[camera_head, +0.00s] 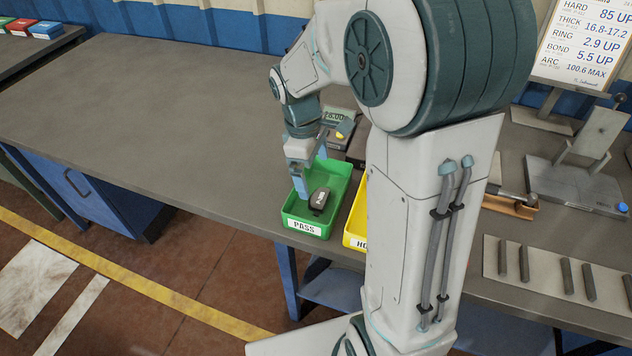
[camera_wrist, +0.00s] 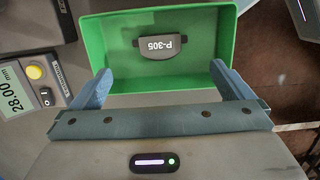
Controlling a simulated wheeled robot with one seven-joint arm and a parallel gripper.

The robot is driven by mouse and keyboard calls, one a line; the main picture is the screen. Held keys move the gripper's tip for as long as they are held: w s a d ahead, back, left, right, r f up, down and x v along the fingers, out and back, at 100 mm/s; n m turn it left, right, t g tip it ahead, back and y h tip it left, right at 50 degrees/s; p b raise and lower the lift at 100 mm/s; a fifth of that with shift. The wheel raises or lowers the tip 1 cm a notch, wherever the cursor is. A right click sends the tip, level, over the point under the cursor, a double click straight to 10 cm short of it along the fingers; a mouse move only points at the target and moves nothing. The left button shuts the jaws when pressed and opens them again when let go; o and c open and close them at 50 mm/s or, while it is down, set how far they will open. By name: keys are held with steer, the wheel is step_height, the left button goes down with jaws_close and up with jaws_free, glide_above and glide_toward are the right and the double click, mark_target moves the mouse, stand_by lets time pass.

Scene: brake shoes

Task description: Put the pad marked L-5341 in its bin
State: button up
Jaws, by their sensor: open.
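A dark pad (camera_head: 319,199) lies in the green bin marked PASS (camera_head: 290,212). In the wrist view the pad (camera_wrist: 160,47) lies near the middle of the green bin (camera_wrist: 92,50), and its small white lettering seems to read P-305. No pad that I can read as L-5341 is in view. My gripper (camera_head: 306,178) is over the green bin, pointing down. In the wrist view my gripper (camera_wrist: 164,82) is open and empty, its blue fingers apart at the near rim, with the pad beyond them, not between them.
A yellow bin (camera_head: 356,224) stands right of the green one, mostly hidden by my arm. A gauge reading 28.00 mm (camera_wrist: 18,92) stands beside the green bin. Steel fixtures (camera_head: 575,180) and a board with short bars (camera_head: 545,270) are at right. The left bench top (camera_head: 150,110) is clear.

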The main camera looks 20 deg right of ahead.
steer(key=s+r+m+t+y, duration=0.1)
steer(key=s+r+m+t, duration=0.2)
steer(key=s+r+m, duration=0.3)
steer(key=s+m, duration=0.5)
steer(key=s, duration=0.3)
steer(key=shift+s+d+r+t, duration=0.2)
steer(key=shift+d+t, duration=0.1)
steer(key=p+v, duration=0.2)
steer(key=p, duration=0.1)
steer(key=shift+w+d+r, duration=0.1)
steer(key=shift+w+r, duration=0.1)
steer(key=shift+r, duration=0.3)
